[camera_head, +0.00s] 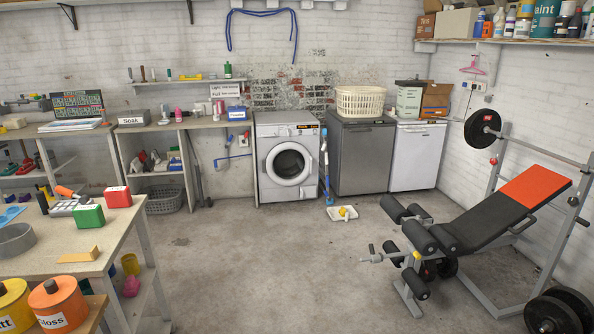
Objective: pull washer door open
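The washer (288,196) is a grey-white front loader against the back wall, left of a dark grey appliance. Its round door (288,164) has a light ring around dark glass and faces the room. The door looks shut, flush with the washer's front. A handle on the door is too small to make out. My gripper and arm are not in this view.
A dark grey appliance (361,158) and a white one (417,156) stand right of the washer. A weight bench (490,215) fills the right; a workbench (115,225) stands left. Open floor lies between.

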